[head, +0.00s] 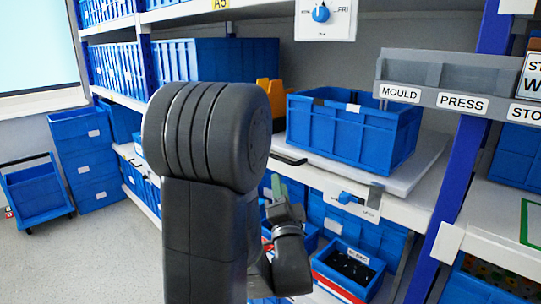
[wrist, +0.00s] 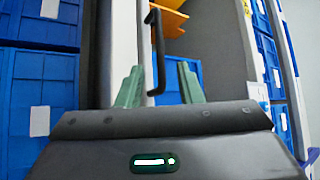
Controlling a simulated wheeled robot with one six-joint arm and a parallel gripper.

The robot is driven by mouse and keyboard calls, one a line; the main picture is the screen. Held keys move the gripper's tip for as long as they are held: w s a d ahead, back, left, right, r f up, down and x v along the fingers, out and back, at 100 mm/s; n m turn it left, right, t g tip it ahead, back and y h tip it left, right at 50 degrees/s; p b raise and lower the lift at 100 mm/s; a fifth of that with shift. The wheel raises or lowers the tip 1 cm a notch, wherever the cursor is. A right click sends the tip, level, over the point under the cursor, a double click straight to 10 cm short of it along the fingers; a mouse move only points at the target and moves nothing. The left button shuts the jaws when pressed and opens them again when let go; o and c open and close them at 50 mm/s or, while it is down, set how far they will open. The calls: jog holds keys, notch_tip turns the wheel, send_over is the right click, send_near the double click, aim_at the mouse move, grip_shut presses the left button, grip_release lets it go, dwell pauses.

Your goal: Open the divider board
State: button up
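A black bar handle (head: 288,157) sits at the front edge of a white shelf board (head: 402,180), which I take to be the divider board. In the wrist view the handle (wrist: 155,50) stands upright beside a pale panel edge, ahead of my gripper and between its two green fingers. My gripper (head: 283,190) is in front of the shelf, below the handle in the head view, partly hidden by my arm. In the wrist view my gripper (wrist: 160,85) has its fingers apart with nothing held. How far the handle is from the fingertips is hard to tell.
A blue crate (head: 350,132) stands on the white board. A blue rotary knob (head: 321,13) is on a panel above; another (head: 347,197) is below the board. Lower blue bins (head: 350,262) are close to my arm. Open floor (head: 100,255) lies at left.

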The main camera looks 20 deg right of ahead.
aim_at(275, 157)
jog(key=p+x, duration=0.1)
jog(key=x, duration=1)
jog(key=shift+p, duration=0.3)
jog(key=shift+s, duration=0.1)
grip_shut()
